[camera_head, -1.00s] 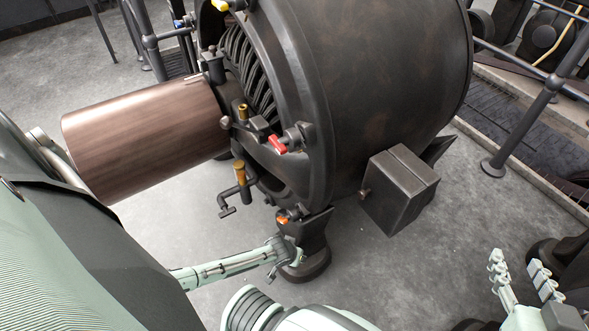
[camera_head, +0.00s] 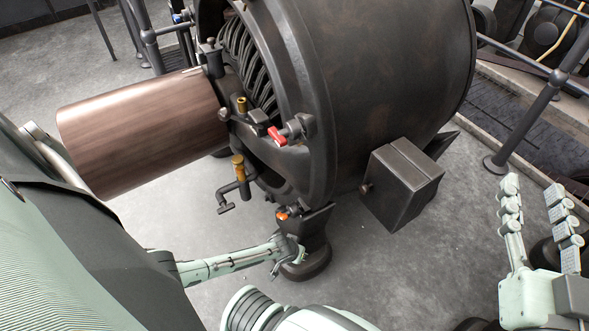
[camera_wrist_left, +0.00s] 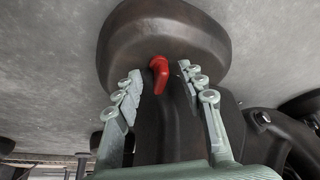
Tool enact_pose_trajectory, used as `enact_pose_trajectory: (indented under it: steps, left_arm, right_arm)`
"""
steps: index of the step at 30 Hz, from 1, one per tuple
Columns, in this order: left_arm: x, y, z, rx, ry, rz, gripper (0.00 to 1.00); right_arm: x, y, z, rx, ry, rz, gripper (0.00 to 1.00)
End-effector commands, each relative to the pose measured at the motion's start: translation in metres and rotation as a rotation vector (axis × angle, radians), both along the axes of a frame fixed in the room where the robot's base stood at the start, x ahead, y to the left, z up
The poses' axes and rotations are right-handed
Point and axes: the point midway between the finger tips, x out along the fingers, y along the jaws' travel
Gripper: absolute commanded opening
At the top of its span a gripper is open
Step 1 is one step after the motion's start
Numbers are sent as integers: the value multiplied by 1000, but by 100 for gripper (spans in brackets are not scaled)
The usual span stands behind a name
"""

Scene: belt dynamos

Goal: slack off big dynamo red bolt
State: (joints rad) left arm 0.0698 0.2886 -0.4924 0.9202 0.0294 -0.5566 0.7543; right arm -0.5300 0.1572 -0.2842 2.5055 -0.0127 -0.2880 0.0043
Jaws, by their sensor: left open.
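The big dynamo (camera_head: 375,75) is a dark metal drum with a copper-brown cylinder (camera_head: 145,130) on its left side. A red bolt with a bent handle (camera_wrist_left: 160,73) shows in the left wrist view, by the dynamo's round dark foot (camera_wrist_left: 170,35). In the head view I cannot make this bolt out behind my left gripper (camera_head: 289,249), which is at the foot. My left gripper is open, with a finger on each side of the bolt; contact is unclear. Another red handle (camera_head: 277,136) sits higher on the dynamo's rim. My right gripper (camera_head: 537,187) is open and empty at the right.
An orange handle (camera_head: 282,216) sits on the leg just above my left gripper. A brass-topped pipe (camera_head: 239,172) hangs left of it. A dark box (camera_head: 402,184) juts from the dynamo's side. Railings (camera_head: 543,95) stand at the right. The floor (camera_head: 400,265) between is clear.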

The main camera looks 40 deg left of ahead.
Motion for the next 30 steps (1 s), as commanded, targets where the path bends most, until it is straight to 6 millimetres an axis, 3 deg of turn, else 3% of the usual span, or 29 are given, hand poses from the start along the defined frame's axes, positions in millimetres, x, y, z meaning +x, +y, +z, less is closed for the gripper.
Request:
enact_pose_trajectory:
  steps: [1, 10, 30]
  left_arm:
    - [0, 0, 0, 0, 0, 0, 36]
    - [0, 0, 0, 0, 0, 0, 0]
    - [1, 0, 1, -1, -1, 0, 0]
  right_arm:
    - [0, 0, 0, 0, 0, 0, 40]
    - [0, 0, 0, 0, 1, 0, 40]
    - [0, 0, 0, -1, 1, 0, 40]
